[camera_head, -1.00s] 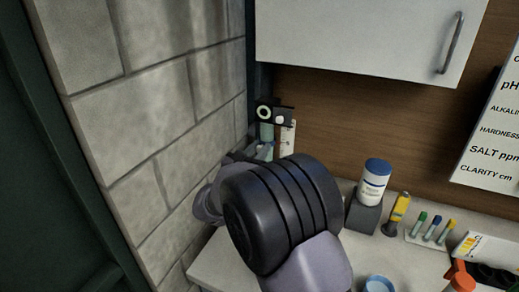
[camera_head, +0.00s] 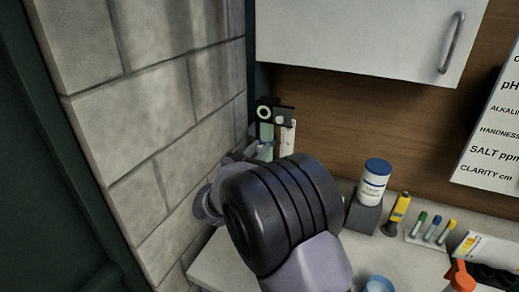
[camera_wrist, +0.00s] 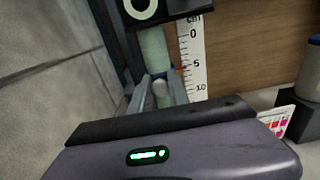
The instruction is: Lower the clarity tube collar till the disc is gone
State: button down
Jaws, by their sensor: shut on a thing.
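The clarity tube (camera_wrist: 152,48) is a pale green upright tube under a black head with a white ring (camera_wrist: 140,6). In the head view the tube (camera_head: 267,131) stands in the corner by the block wall. A white scale (camera_wrist: 193,60) marked 0, 5 and 10 runs beside it. A blue collar (camera_wrist: 153,75) shows on the tube, with a small red mark at its right, near the 5. My gripper (camera_wrist: 160,95) is shut on the collar's pale rounded knob (camera_wrist: 161,93). The disc cannot be made out. In the head view my arm hides most of the gripper.
The block wall (camera_head: 150,140) is close on the left, and a white cabinet (camera_head: 360,35) hangs above. A white bottle with a blue cap (camera_head: 374,180) stands on a dark block to the right, with a yellow bottle (camera_head: 398,207) and several coloured vials beyond.

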notch_tip(320, 180, down, 5)
jog(key=b, duration=0.3)
jog(key=c, duration=1.3)
grip_release()
jog(key=shift+r, duration=0.1)
jog(key=shift+s, duration=0.1)
jog(key=p+v, duration=0.3)
jog(key=v, duration=1.4)
jog(key=shift+s+a, duration=0.1)
jog(key=shift+s, duration=0.05)
